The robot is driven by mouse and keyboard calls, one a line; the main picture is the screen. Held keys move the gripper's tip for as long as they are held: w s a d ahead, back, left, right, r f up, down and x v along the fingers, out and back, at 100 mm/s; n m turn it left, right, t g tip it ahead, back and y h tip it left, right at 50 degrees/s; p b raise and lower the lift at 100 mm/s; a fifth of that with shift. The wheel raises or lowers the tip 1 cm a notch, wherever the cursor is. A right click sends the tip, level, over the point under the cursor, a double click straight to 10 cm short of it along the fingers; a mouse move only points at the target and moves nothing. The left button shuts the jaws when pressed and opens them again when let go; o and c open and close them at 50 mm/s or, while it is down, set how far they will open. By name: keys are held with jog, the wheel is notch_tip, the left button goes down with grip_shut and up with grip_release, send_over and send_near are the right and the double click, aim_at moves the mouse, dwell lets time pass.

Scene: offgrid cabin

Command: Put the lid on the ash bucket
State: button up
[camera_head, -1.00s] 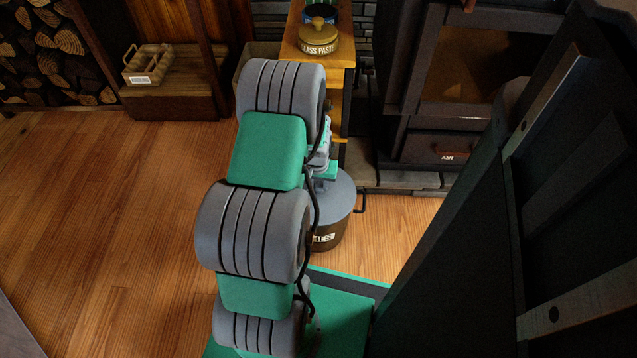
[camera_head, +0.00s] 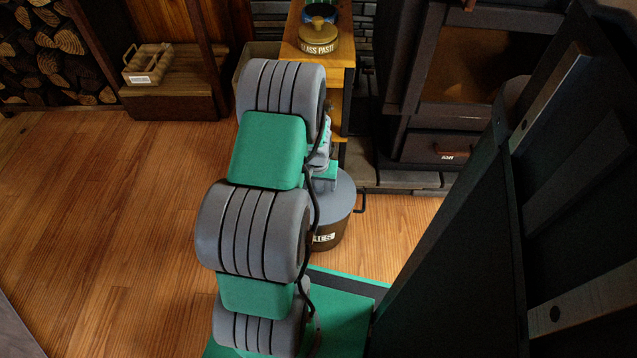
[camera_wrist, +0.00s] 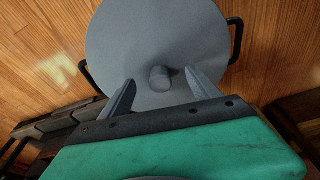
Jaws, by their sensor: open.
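The ash bucket (camera_head: 332,236) is dark, with a white label and a side handle, and stands on the wood floor, partly behind my arm. The grey round lid (camera_head: 341,205) lies over its top. In the wrist view the lid (camera_wrist: 150,35) fills the upper middle, with a bucket handle showing on each side, and looks roughly centred. A short round knob (camera_wrist: 160,78) stands at its middle. My gripper (camera_wrist: 160,80) is open, its fingers on either side of the knob with gaps. My arm hides most of the gripper in the head view.
A wooden cabinet (camera_head: 345,75) with a tin of glass paste (camera_head: 318,38) stands behind the bucket. A dark stove (camera_head: 440,110) on a stone hearth (camera_head: 400,180) is to the right. Open floor (camera_head: 120,220) lies left. A basket (camera_head: 150,62) sits on a wooden chest.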

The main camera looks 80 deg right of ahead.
aim_at(318, 195)
jog(key=shift+o, duration=0.8)
notch_tip(318, 195, up, 7)
jog(key=a+p, duration=0.1)
jog(key=p, duration=0.5)
jog(key=shift+a, duration=0.2)
